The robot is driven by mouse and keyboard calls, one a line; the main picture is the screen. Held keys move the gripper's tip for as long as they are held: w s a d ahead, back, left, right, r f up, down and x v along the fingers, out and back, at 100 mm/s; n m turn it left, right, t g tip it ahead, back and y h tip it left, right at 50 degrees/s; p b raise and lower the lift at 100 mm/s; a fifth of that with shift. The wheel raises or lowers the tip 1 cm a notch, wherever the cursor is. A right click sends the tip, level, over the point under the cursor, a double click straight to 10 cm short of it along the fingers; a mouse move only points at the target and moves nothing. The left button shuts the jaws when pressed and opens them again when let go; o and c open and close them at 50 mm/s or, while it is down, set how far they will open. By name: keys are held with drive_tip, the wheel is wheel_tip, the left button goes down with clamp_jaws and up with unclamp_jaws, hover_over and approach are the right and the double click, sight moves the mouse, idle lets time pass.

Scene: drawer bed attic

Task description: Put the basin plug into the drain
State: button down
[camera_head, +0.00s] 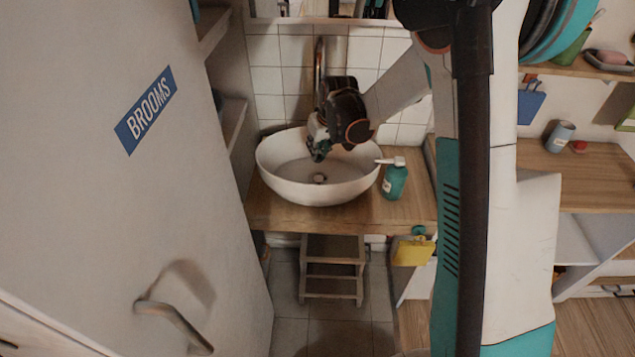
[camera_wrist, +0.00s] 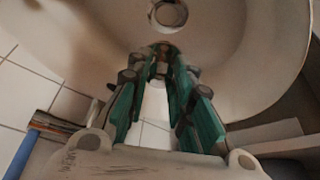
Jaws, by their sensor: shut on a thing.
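The white round basin (camera_head: 275,170) sits on a wooden counter. Its drain (camera_head: 319,178) is a small dark ring in the bottom; in the wrist view the drain (camera_wrist: 170,13) shows at the top edge, beyond the fingertips. My gripper (camera_head: 318,156) points down inside the basin, above and behind the drain in the head view. In the wrist view its teal fingers come close together at the tips, shut on a small dark thing, apparently the basin plug (camera_wrist: 162,68). The fingers mostly hide it, and its tilt cannot be told. It appears apart from the drain.
A metal tap (camera_head: 319,62) stands behind the basin. A teal soap bottle (camera_head: 395,180) stands close at its right. A wooden step stool (camera_head: 332,268) is below the counter (camera_head: 290,218). The brooms door (camera_head: 130,200) takes up the left side.

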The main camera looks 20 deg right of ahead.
wheel_tip(320, 180, down, 9)
drive_tip(key=b, duration=0.3)
drive_tip(key=shift+f, duration=0.15)
drive_tip(key=shift+f, duration=0.1)
drive_tip(key=c, duration=1.4)
unclamp_jaws()
drive_tip(key=shift+b, duration=0.3)
drive_tip(key=shift+r, duration=0.25)
drive_tip(key=s+r+m+t+p, duration=0.1)
drive_tip(key=s+r+p, duration=0.1)
drive_tip(key=s+r, duration=0.85)
drive_tip(key=s+r+p, duration=0.2)
drive_tip(key=s+r, duration=0.5)
drive_tip(key=r, duration=0.7)
drive_tip(key=shift+m+t+h, duration=0.4)
drive_tip(key=shift+m+t, duration=0.3)
drive_tip(key=shift+t, duration=0.1)
drive_tip(key=s, duration=0.5)
drive_tip(key=s+r, duration=0.1)
drive_tip(key=s, duration=0.4)
drive_tip(key=s+r, duration=0.1)
drive_tip(key=s, duration=0.5)
